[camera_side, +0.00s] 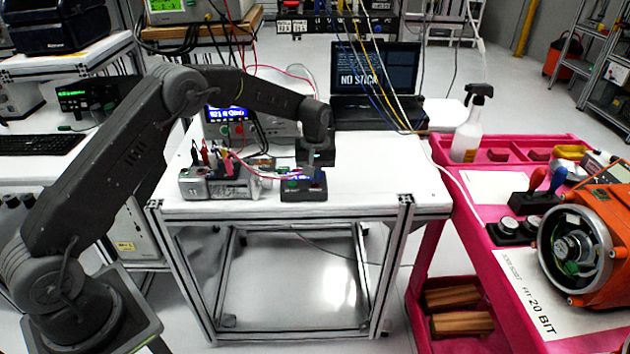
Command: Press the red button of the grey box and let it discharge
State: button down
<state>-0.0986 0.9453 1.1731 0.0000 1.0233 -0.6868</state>
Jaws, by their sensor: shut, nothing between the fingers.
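A grey box (218,184) sits near the front left of the white table, with several coloured probes and leads plugged into its top. I cannot make out a red button on it at this size. My gripper (315,160) is shut and empty, pointing down to the right of the grey box. It is over a small dark device (303,188) with a green and a blue patch. I cannot tell whether the fingertips touch this device, and they partly cover it.
A laptop (375,80) reading "NO STICK" stands at the table's back. A meter (232,118) with a blue display stands behind the grey box, and leads hang around it. A pink cart (462,200) with a spray bottle (468,130) and orange motor (590,245) is at right. The table's right front is clear.

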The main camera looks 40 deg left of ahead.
jog(key=shift+f, duration=0.15)
dwell(0.3)
jog(key=shift+r, duration=1)
jog(key=shift+r, duration=0.1)
notch_tip(320, 180, up, 7)
jog(key=shift+r, duration=0.15)
jog(key=shift+r, duration=0.1)
notch_tip(320, 180, up, 8)
dwell(0.3)
